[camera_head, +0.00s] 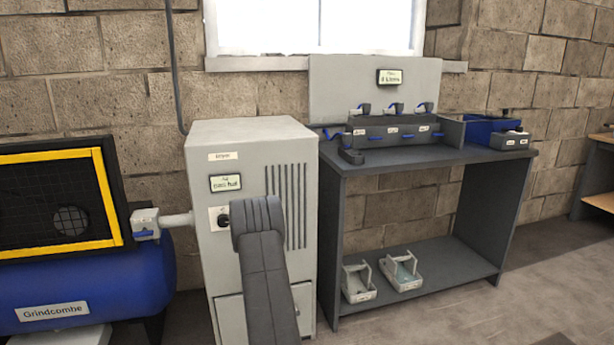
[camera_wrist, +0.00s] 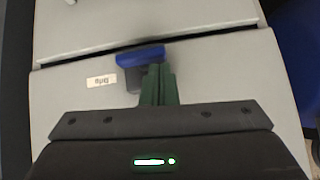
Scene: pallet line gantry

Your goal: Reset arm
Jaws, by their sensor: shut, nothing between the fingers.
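My gripper (camera_wrist: 158,72) shows in the wrist view with its green fingers shut together and nothing between them. Its fingertips are close to a blue bar-shaped part (camera_wrist: 139,57) with a dark grey body on the face of a light grey cabinet (camera_wrist: 70,105). I cannot tell whether the fingers touch it. In the head view, my dark arm rises in front of the tall grey cabinet (camera_head: 249,150), and my gripper is not visible there.
A blue tank (camera_head: 100,285) with a yellow-framed guard (camera_head: 111,198) stands left of the cabinet. A dark bench (camera_head: 420,157) with valves and a blue bin (camera_head: 490,130) stands right. Two trays (camera_head: 403,281) sit on its lower shelf. Floor at right is clear.

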